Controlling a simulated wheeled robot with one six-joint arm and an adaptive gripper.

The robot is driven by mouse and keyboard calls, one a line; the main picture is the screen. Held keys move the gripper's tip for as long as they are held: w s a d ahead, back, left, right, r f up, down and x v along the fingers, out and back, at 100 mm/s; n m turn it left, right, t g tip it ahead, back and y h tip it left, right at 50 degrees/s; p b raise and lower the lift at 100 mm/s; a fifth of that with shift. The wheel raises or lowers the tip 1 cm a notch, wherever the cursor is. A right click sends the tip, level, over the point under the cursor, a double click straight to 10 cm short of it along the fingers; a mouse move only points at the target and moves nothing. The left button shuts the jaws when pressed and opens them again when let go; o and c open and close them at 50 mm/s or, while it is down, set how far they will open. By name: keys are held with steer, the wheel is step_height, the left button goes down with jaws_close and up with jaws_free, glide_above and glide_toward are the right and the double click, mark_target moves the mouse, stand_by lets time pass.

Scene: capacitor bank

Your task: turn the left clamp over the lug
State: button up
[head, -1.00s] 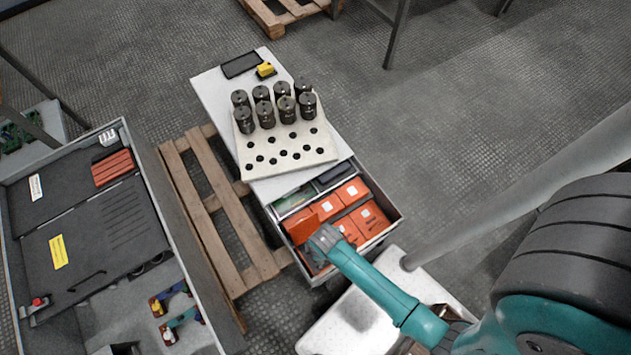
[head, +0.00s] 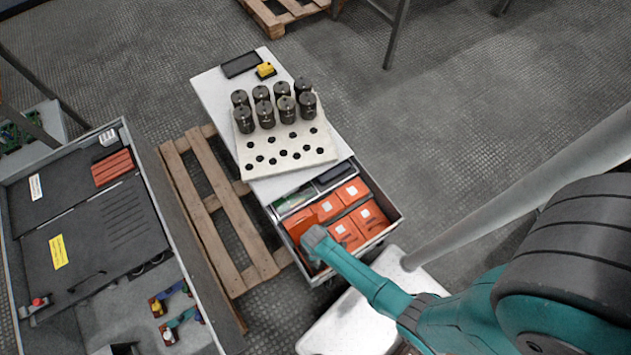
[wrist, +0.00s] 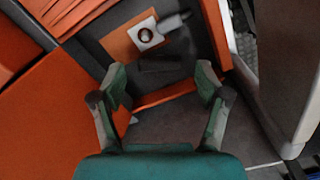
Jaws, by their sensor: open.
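My gripper (wrist: 161,82) is open in the wrist view, with nothing between its fingers. In the head view its fingers are hidden beneath the end of my arm, over the front left of the open drawer (head: 357,247). Ahead of the fingertips in the wrist view is a small pale square block (wrist: 145,34) with a round, dark-centred top on an orange plate (wrist: 122,44). A short grey bar (wrist: 174,21) lies beside it, apart from my fingers. This may be the lug and clamp; I cannot tell for sure. No second clamp can be made out there.
Orange boxes (head: 347,232) fill much of the drawer; a large orange surface (wrist: 62,115) is close on my left. A grey panel (wrist: 285,60) stands on the right. Dark capacitors (head: 287,108) stand on a pale holed board (head: 316,153). A grey cabinet (head: 105,225) is at left.

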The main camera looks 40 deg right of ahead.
steer(key=shift+f, duration=0.6)
steer(key=shift+c, duration=0.3)
steer(key=c, duration=1.1)
steer(key=shift+m, duration=2.8)
